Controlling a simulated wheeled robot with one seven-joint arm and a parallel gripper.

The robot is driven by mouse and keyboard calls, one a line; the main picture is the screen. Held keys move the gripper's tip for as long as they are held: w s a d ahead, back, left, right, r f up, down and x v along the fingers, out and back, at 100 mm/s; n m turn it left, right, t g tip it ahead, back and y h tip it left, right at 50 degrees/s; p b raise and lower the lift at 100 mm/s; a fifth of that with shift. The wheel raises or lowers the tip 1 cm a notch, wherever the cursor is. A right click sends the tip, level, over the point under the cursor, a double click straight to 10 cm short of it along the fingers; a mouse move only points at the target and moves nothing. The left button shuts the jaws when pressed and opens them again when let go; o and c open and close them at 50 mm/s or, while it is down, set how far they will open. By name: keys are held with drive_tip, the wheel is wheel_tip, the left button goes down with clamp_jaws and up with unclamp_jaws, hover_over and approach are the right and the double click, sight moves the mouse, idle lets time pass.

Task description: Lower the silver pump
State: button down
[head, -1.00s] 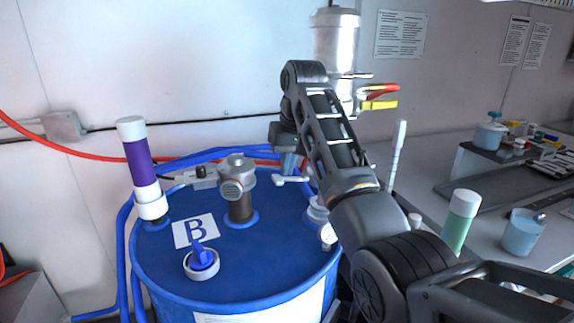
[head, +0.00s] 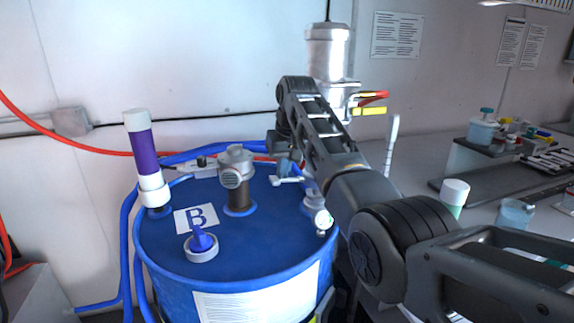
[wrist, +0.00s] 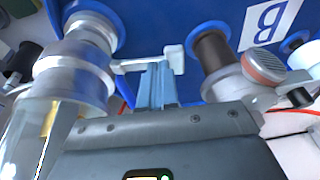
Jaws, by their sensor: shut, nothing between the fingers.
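The silver pump (head: 328,55) is a tall upright metal cylinder behind the right rear of the blue drum. Red and yellow handles stick out from its right side. Its lower part is hidden behind my arm in the head view. My gripper (head: 287,165) is low over the drum's rear edge, left of the pump. In the wrist view my gripper (wrist: 157,82) shows slim blue-grey fingers, shut and empty. Their tips are close to a white T-shaped handle (wrist: 174,59); I cannot tell whether they touch it. A silver cylinder with a clear part (wrist: 75,68) stands left of the fingers.
The blue drum (head: 265,243), labelled B, carries a brown-and-silver fitting (head: 238,180), a purple-and-white tube (head: 143,155) and a blue-and-white cap (head: 201,243). A grey bench (head: 420,160) with bottles and trays is at right. Blue and red hoses run behind the drum.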

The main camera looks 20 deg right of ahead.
wheel_tip(320, 180, down, 6)
drive_tip(key=shift+s+f+b, duration=0.1)
drive_tip(key=shift+f+b, duration=0.1)
drive_tip(key=shift+b, duration=0.15)
drive_tip(key=shift+s+f, duration=0.15)
drive_tip(key=shift+f, duration=0.1)
